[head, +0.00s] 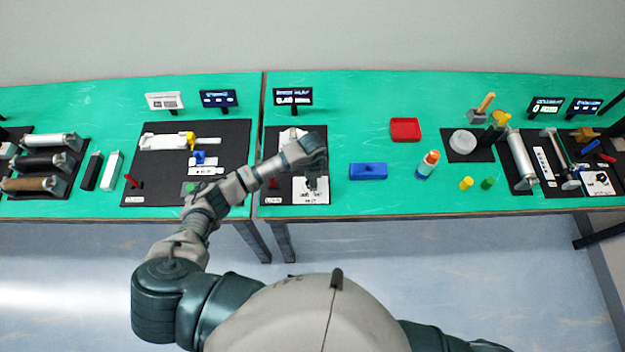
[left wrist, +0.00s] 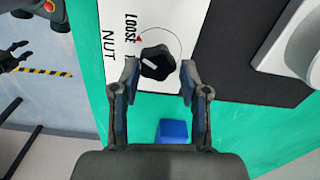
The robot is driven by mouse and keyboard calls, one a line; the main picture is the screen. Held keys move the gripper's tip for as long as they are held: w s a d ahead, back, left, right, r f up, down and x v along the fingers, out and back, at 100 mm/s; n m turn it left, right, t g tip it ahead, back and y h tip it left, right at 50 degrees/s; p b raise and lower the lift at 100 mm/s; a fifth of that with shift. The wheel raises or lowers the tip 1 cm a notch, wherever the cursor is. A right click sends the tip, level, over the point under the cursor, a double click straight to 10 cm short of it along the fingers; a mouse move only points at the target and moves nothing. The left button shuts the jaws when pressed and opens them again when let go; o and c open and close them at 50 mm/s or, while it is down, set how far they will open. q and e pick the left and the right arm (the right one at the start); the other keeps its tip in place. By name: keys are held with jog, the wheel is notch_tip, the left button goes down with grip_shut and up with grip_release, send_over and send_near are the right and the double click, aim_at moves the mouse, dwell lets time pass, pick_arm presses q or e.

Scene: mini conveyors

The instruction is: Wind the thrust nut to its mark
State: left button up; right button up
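The thrust nut's black lobed knob (left wrist: 157,62) sits on a white panel (left wrist: 172,17) with the words LOOSE and NUT, a thin curved line and a small red mark (left wrist: 138,39). A short white stripe shows on the knob's face, left of its middle. My left gripper (left wrist: 160,76) is open, one finger on each side of the knob, with narrow gaps seemingly left on both sides. In the head view the left gripper (head: 312,186) is over the white panel (head: 318,197), and my arm hides much of the station.
A blue block (head: 368,170) lies just right of the station's black mat (head: 262,150); it also shows in the left wrist view (left wrist: 173,131). A display (head: 292,96) stands behind the mat. A small red part (head: 273,183) stands left of the panel. A red tray (head: 405,129) is farther right.

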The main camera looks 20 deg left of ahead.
pick_arm(q)
jog(key=shift+o, duration=0.7)
notch_tip(320, 180, up, 12)
jog(key=shift+f, duration=0.15)
